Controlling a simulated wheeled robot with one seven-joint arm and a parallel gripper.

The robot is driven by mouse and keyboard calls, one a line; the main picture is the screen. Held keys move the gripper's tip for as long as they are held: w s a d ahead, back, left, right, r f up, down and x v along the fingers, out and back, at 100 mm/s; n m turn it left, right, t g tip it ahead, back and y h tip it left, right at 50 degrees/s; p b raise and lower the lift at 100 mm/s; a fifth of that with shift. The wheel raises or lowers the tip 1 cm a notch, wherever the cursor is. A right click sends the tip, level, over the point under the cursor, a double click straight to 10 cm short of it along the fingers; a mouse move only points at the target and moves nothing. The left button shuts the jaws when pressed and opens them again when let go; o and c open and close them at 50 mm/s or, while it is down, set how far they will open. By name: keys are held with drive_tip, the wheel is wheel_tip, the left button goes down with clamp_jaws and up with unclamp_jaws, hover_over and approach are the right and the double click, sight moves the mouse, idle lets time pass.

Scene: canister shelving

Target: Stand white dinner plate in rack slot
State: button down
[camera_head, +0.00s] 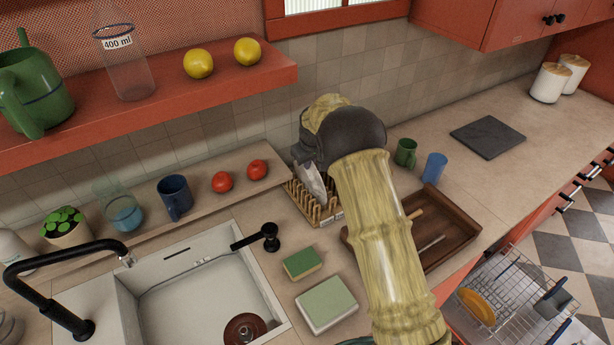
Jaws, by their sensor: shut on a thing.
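The wooden peg rack (328,219) stands on the counter behind the sponges, partly hidden by my arm. My gripper (303,160) is above the rack, pointing down, with its fingers mostly hidden behind my dark wrist. It is shut on the white dinner plate (314,184), of which only a pale, narrow, tilted part shows. The plate's lower part is among or just in front of the rack's pegs; I cannot tell whether it rests in a slot.
A sink with a black faucet (60,252) is at the left. Two tomatoes (222,182) and a dark blue mug (174,198) stand on the ledge left of the rack. A brown wooden tray (462,222), green mug (405,153) and blue cup (434,167) are right of my arm.

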drive_tip(key=shift+s+d+f, duration=0.1)
drive_tip(key=shift+s+f, duration=0.05)
drive_tip(key=shift+f, duration=0.15)
drive_tip(key=shift+w+r+p, duration=0.2)
drive_tip(key=shift+r+p, duration=0.4)
drive_tip(key=shift+r, duration=0.4)
drive_tip(key=shift+w+r+p, duration=0.2)
drive_tip(key=shift+r+p, duration=0.4)
drive_tip(key=shift+r, duration=0.4)
drive_tip(key=shift+s+a+r+p, duration=0.1)
drive_tip(key=shift+s+r+p, duration=0.1)
drive_tip(key=shift+r, duration=0.2)
drive_tip(key=shift+s+a+r+p, duration=0.1)
drive_tip(key=shift+r+p, duration=0.1)
drive_tip(key=shift+r, duration=0.2)
drive_tip(key=shift+w+d+r+p, duration=0.1)
drive_tip(key=shift+w+r+p, duration=0.1)
drive_tip(key=shift+r+p, duration=0.5)
wheel_tip(320, 180, up, 8)
drive_tip(key=p, duration=0.4)
drive_tip(key=shift+r, duration=0.25)
drive_tip(key=shift+f, duration=0.1)
